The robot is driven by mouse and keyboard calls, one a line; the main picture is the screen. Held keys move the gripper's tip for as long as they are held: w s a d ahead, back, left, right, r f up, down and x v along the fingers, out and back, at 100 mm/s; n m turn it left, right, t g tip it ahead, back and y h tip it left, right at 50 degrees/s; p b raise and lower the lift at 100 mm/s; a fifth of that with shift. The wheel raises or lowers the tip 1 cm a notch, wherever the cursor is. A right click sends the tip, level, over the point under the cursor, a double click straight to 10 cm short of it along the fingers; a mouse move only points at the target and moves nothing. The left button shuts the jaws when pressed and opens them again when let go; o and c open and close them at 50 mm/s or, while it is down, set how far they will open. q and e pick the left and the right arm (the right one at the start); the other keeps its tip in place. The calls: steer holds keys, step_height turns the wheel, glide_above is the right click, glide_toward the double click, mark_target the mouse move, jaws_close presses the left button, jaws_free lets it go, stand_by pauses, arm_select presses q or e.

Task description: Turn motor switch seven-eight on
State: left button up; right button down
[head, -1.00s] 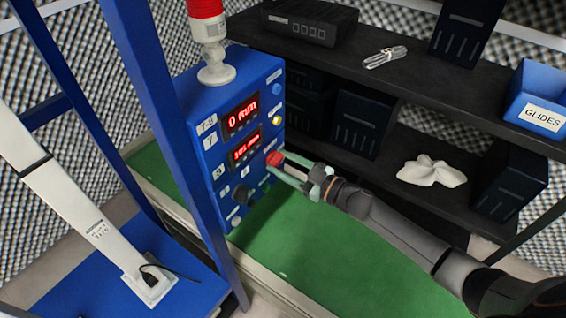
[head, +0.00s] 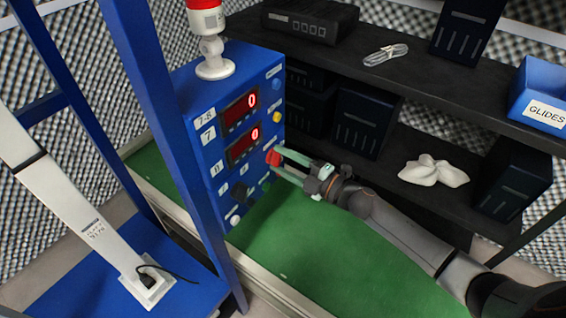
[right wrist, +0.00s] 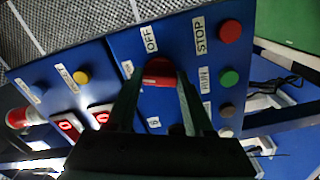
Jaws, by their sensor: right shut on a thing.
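The blue control box (head: 215,150) stands at the middle left in the head view, with labels 7-8 and 7 on its face. My right gripper (head: 277,164) reaches it from the right and is shut on a red switch handle (head: 273,158). In the right wrist view the red handle (right wrist: 158,72) sits between my two fingers (right wrist: 160,85), beside an OFF label (right wrist: 150,40). Its lower part and anything behind the fingers are hidden. Two red displays, an upper one (head: 240,110) and a lower one (head: 244,144), each read 0. My left gripper is not in view.
A red STOP button (right wrist: 230,32) and a green button (right wrist: 229,78) lie close beside my fingers. A blue post (head: 165,120) stands left of the box. Dark shelves (head: 420,100) hold a blue GLIDES bin (head: 540,92). The green surface (head: 300,235) below is clear.

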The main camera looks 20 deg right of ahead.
steer(key=n, duration=0.2)
steer(key=shift+n+b, duration=0.4)
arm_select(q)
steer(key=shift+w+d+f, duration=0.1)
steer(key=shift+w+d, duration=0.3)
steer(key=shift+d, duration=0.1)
arm_select(e)
steer(key=shift+n, duration=0.5)
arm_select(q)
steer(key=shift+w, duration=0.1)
arm_select(e)
steer(key=shift+c, duration=1.4)
jaws_free()
